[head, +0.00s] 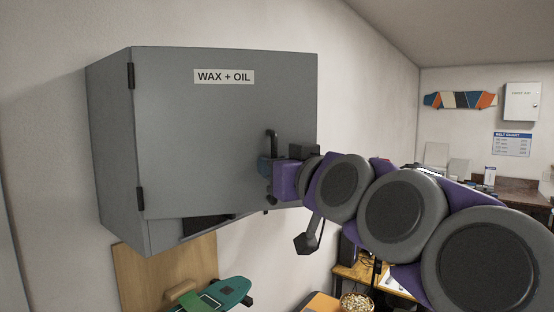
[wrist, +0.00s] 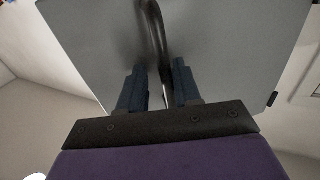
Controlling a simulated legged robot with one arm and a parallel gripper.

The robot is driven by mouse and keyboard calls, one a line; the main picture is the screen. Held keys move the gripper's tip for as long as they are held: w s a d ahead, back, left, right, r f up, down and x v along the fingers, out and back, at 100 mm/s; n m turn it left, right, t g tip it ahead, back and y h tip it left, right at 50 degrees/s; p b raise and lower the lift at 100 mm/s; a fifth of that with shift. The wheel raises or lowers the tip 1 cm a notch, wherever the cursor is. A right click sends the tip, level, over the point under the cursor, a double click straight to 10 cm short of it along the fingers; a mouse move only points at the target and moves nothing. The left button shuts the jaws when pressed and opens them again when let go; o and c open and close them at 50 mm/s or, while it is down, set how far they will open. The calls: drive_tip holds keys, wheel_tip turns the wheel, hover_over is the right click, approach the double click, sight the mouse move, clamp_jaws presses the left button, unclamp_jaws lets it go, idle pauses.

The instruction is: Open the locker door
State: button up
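The grey locker (head: 110,150) hangs on the wall at the left. Its door (head: 200,140) bears a "WAX + OIL" label and has hinges on its left edge. A dark gap shows beneath the door's lower edge, so it looks part-way open. The dark bar handle (head: 271,138) stands near the door's right edge; it also shows in the wrist view (wrist: 154,35). My gripper (wrist: 160,82) is at the handle, with one finger on each side of it. The fingers look apart, with a gap around the bar. In the head view my wrist partly hides the handle's lower part.
A wooden board (head: 165,275) with a teal skateboard deck (head: 220,295) is below the locker. A bench (head: 510,190) and a white wall box (head: 522,102) are at the far right. The air in front of the door's left part is clear.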

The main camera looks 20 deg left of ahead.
drive_tip(key=w+a+n+g+y, duration=0.1)
drive_tip(key=w, duration=0.1)
drive_tip(key=w+a+n+g+y, duration=0.1)
drive_tip(key=w+a, duration=0.1)
drive_tip(key=shift+a+f+g, duration=0.15)
drive_tip(key=shift+g, duration=0.15)
drive_tip(key=w+a+n+g+y+p, duration=0.2)
drive_tip(key=w+g, duration=0.1)
drive_tip(key=w+a+n+g+p, duration=0.1)
drive_tip(key=shift+w+a+y+p, duration=0.2)
drive_tip(key=shift+w+y+p, duration=0.15)
drive_tip(key=shift+w+y, duration=0.05)
drive_tip(key=shift+d, duration=0.2)
drive_tip(key=shift+s, duration=0.1)
